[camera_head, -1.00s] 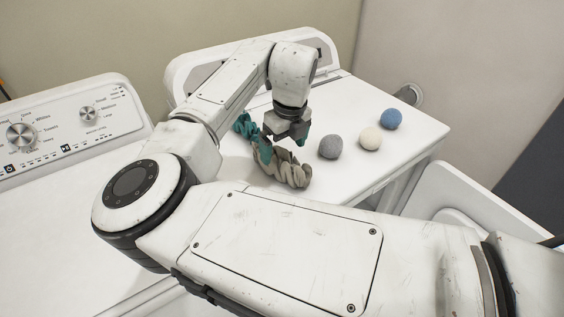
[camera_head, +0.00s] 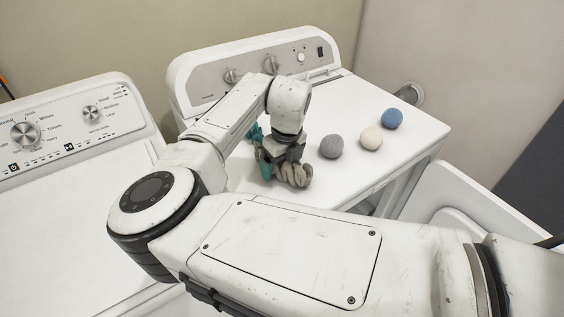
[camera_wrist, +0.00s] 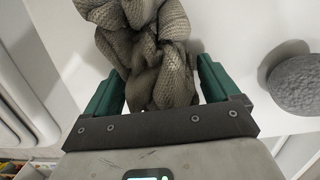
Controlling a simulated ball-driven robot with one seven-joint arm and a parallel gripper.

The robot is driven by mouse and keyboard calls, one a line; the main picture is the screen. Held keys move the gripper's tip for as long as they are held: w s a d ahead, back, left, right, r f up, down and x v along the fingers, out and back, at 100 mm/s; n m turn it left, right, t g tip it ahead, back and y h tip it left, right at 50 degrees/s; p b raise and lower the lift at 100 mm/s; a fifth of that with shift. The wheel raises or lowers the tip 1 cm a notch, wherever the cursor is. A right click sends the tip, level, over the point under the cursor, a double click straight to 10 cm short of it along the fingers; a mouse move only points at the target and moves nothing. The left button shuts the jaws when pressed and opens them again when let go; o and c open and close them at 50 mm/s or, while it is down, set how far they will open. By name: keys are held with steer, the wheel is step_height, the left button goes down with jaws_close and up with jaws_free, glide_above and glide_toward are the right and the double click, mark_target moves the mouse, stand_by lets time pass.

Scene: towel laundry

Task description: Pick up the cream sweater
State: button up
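The cream sweater (camera_head: 294,174) is a bunched, rumpled knit on top of the right-hand white machine. It also shows in the wrist view (camera_wrist: 172,70), greyish beige with a ribbed weave. My gripper (camera_wrist: 160,74) is low over it with its green fingers spread wide, one on each side of a bunched part. The fabric lies between the fingers, with small gaps showing beside it, so they are not closed on it. In the head view my wrist hides part of the sweater and most of the fingers.
To the right are a grey ball (camera_head: 331,147), a cream ball (camera_head: 371,138) and a blue ball (camera_head: 392,118). A control panel (camera_head: 250,72) rises behind.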

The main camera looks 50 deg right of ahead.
steer(key=c, duration=1.2)
steer(key=shift+r, duration=0.1)
steer(key=shift+r, duration=0.1)
